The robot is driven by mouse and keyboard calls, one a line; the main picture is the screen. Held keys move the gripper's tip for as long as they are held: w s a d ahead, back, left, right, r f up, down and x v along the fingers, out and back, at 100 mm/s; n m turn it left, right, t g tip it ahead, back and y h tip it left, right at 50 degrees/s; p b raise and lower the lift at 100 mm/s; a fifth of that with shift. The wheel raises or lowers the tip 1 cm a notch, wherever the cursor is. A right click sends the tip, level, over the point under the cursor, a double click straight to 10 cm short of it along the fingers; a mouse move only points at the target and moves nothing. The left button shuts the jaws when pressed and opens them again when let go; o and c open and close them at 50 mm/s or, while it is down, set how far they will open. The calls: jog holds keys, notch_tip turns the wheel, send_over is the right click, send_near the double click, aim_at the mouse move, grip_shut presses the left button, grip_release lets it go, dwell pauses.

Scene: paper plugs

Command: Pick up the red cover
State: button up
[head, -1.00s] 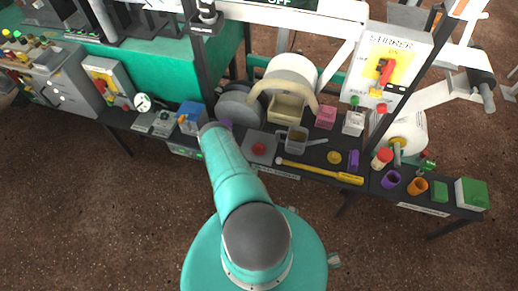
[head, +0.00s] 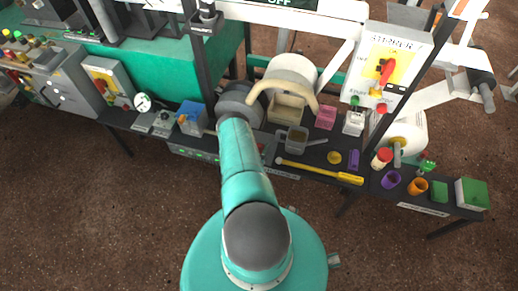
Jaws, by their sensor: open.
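No thing in the head view is clearly marked as the red cover. A small jar with a red top (head: 384,154) and a pale body stands upright on the dark bench at the right. It is one red candidate. A grey plate with a round red piece on it lies mostly hidden behind my arm, near the bench's middle. My teal arm reaches up from my body to the bench and ends near the grey round drum (head: 238,102). My gripper is hidden behind the arm, so its jaws and anything near them do not show.
A yellow-handled tool (head: 320,171) lies along the bench's front edge. A grey mug (head: 293,138), a yellow round piece (head: 334,158), a purple cup (head: 391,179), an orange cup (head: 417,186) and a green-sided box (head: 471,193) stand nearby. A switch panel (head: 384,68) rises behind.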

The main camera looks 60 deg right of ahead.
jog(key=c, duration=1)
jog(key=shift+c, duration=0.2)
jog(key=shift+r, duration=0.15)
